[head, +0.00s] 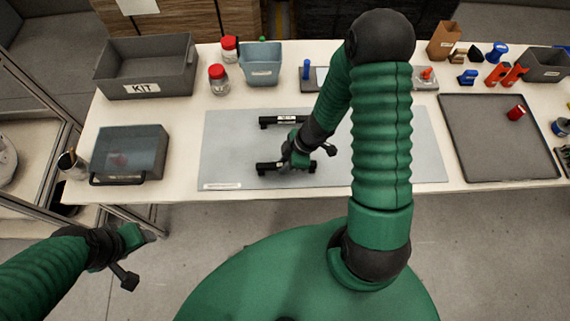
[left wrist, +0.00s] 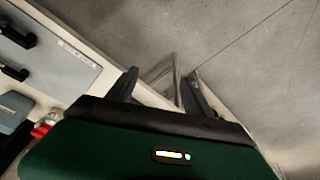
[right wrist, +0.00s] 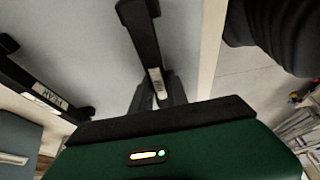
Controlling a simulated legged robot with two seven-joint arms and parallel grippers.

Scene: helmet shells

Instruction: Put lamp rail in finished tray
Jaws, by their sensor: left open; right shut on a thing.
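Two black lamp rails with white labels lie on the pale blue-grey mat (head: 220,155). My right gripper (head: 290,162) is shut on the front rail (head: 268,167) near its middle; in the right wrist view this rail (right wrist: 143,38) runs up from between the fingers. Whether it is lifted off the mat I cannot tell. The back rail (head: 284,121) lies apart behind it and shows in the right wrist view (right wrist: 30,85). My left gripper (head: 140,262) is open and empty, in front of the table. A flat dark grey tray (head: 465,120) lies at right; no label on it is readable.
A red cylinder (head: 517,112) lies in the flat tray. A KIT bin (head: 150,83), a lidded box (head: 130,150), red-capped jars (head: 218,80) and a blue-grey bin (head: 260,68) stand at left and back. Red and blue items stand behind the tray. The mat's left part is clear.

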